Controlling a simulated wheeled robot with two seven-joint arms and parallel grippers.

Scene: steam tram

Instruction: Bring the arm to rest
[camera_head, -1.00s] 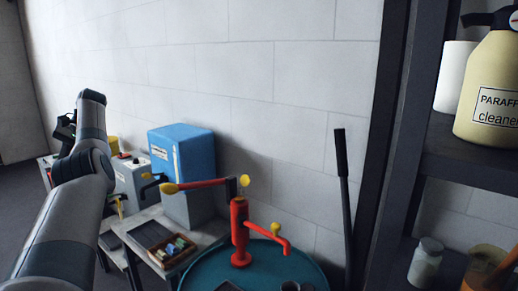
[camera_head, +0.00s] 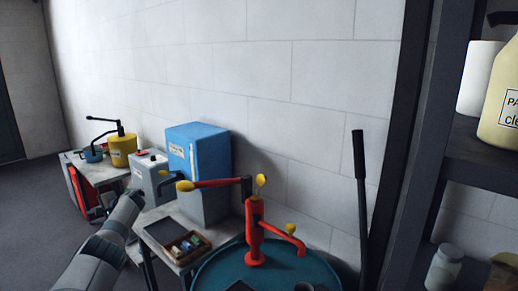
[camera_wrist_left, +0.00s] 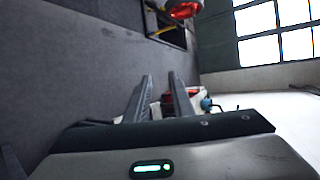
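My left arm comes in from the lower left in the head view, a grey sleeve with dark bands. Its far end is in front of the low tables, and the gripper itself is largely hidden there. In the left wrist view, my left gripper (camera_wrist_left: 162,80) shows two dark fingers with a gap between them and nothing held. Dark floor lies beyond the fingers. My right arm and gripper are in neither view.
A red hand pump (camera_head: 254,232) stands on a teal drum (camera_head: 215,270). Beside it are a blue box (camera_head: 200,150), a grey box (camera_head: 150,176), a tray of small blocks (camera_head: 186,247) and a yellow pot (camera_head: 122,150). A dark shelf (camera_head: 480,160) rises at right. Floor at left is clear.

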